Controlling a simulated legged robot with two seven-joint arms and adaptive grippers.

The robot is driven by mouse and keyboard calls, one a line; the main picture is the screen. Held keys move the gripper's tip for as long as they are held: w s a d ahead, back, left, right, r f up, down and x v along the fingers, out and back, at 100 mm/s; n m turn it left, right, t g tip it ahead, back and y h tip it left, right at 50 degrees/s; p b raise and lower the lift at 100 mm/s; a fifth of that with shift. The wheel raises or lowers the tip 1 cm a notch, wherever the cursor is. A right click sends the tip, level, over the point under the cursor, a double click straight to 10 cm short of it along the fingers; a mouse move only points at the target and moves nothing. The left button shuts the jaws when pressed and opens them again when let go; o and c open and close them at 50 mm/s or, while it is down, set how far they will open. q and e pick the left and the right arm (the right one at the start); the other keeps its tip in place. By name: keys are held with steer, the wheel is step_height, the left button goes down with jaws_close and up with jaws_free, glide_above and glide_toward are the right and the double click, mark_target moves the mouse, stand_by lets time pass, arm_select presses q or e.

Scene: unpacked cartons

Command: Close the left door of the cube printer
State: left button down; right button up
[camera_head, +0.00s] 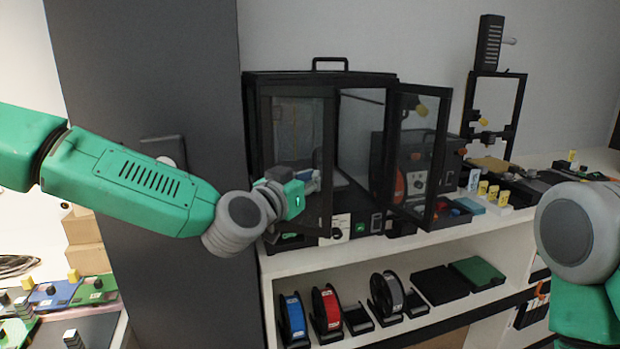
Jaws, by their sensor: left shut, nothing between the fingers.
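The cube printer (352,78) is a black box with a top handle, standing on a white shelf unit. Its left door (328,150), a dark-framed clear panel, stands partly open; its exact angle is hard to tell. Its right door (440,150) stands open to the right, and the interior shows between the two. My left gripper (306,184) is shut and empty, in front of the lower part of the left door. I cannot tell whether it touches the door. My right arm is at the lower right; its gripper is out of view.
Red, blue and grey spools (327,308) stand on the lower shelf. Right of the printer are a black frame device (497,105), yellow-and-white small items (482,188) and trays. A dark grey pillar (150,60) rises behind my left arm.

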mark_target(329, 168)
arm_select(q)
steer(key=w+d+n+y+p, duration=0.1)
steer(key=y, duration=0.1)
steer(key=w+d+n+t+y+p, duration=0.1)
steer(key=w+n+y, duration=0.1)
steer(key=w+d+n+y+p, duration=0.1)
steer(key=w+y, duration=0.1)
steer(key=shift+w+d+r+n+t+y+p, duration=0.1)
steer(key=shift+w+d+n+t+y+p, duration=0.1)
steer(key=shift+d+n+t+y+p, duration=0.15)
steer(key=shift+w, duration=0.65)
steer(key=shift+w+a+f+p, duration=0.1)
steer(key=shift+w+p, duration=0.05)
steer(key=shift+w, duration=0.3)
steer(key=shift+w+a+f+p, duration=0.1)
steer(key=shift+w+p, duration=0.05)
steer(key=shift+w, duration=0.25)
steer(key=shift+r, duration=0.1)
arm_select(e)
steer(key=r, duration=0.1)
steer(key=w+r, duration=0.1)
steer(key=r, duration=0.1)
steer(key=w+r, duration=0.1)
steer(key=shift+a+r, duration=0.1)
steer(key=shift+r, duration=0.15)
arm_select(q)
steer(key=shift+w+d+r, duration=0.1)
steer(key=shift+d+r, duration=0.05)
arm_select(e)
steer(key=shift+s, duration=0.15)
